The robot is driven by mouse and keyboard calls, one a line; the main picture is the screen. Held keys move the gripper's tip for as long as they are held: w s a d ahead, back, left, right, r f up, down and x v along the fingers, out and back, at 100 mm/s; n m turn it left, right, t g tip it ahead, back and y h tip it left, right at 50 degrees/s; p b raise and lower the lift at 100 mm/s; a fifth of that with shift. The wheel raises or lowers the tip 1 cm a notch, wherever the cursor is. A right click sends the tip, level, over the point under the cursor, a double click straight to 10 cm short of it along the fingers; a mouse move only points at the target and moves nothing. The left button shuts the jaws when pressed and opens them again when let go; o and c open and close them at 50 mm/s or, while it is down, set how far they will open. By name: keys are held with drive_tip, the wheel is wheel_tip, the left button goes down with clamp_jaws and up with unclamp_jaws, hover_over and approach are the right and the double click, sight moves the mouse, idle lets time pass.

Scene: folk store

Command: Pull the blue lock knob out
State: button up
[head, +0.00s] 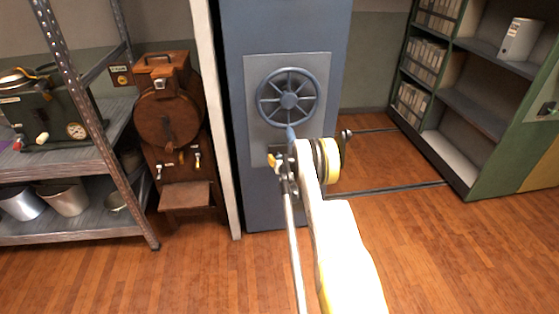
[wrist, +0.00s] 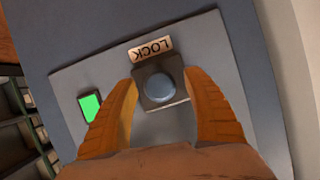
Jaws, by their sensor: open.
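The blue lock knob (wrist: 159,88) shows in the wrist view, a round blue cap on a dark square base. A tan LOCK label (wrist: 151,49), upside down in this view, sits beside it on the grey plate (wrist: 219,56). My gripper (wrist: 160,76) is open, with one orange finger on each side of the knob and its base. I cannot tell whether the fingers touch them. In the head view my gripper (head: 274,161) is at the lower part of the plate on the blue-grey cabinet (head: 229,120), and the knob is not clearly visible.
A spoked handwheel (head: 289,98) is on the cabinet above my gripper. A green-lit panel (wrist: 90,106) is on the plate. A metal shelf (head: 80,205) and a brown wooden machine (head: 168,117) stand left, a green bookcase (head: 487,95) right. Wooden floor in front is open.

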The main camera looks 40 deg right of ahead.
drive_tip(key=shift+c, duration=0.5)
clamp_jaws()
drive_tip(key=s+a, duration=0.1)
drive_tip(key=s, duration=0.2)
drive_tip(key=shift+a+f, duration=0.1)
drive_tip(key=shift+a, duration=0.3)
drive_tip(key=shift+o, duration=0.5)
unclamp_jaws()
drive_tip(key=v, duration=0.7)
drive_tip(key=shift+s, duration=0.25)
